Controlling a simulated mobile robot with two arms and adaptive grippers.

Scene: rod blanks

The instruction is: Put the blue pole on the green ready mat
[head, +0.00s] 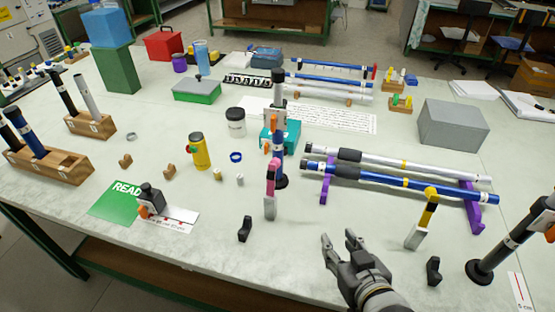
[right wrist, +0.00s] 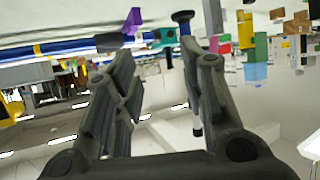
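The long blue pole (head: 380,180) lies beside a silver pole (head: 375,161) across purple supports (head: 327,182) on the right half of the table. A blue pole also shows at the upper left of the right wrist view (right wrist: 62,46). My right gripper (head: 338,236) is open and empty, at the front of the table, short of the blue pole. Its two fingers stand apart in the right wrist view (right wrist: 165,62). My left gripper is out of view.
Upright clamps with pink (head: 271,178) and yellow (head: 430,211) parts stand near the poles. A dark post (head: 505,245) is at right. More poles lie on a rack (head: 330,86) behind. Small black blocks (head: 245,229) are in front.

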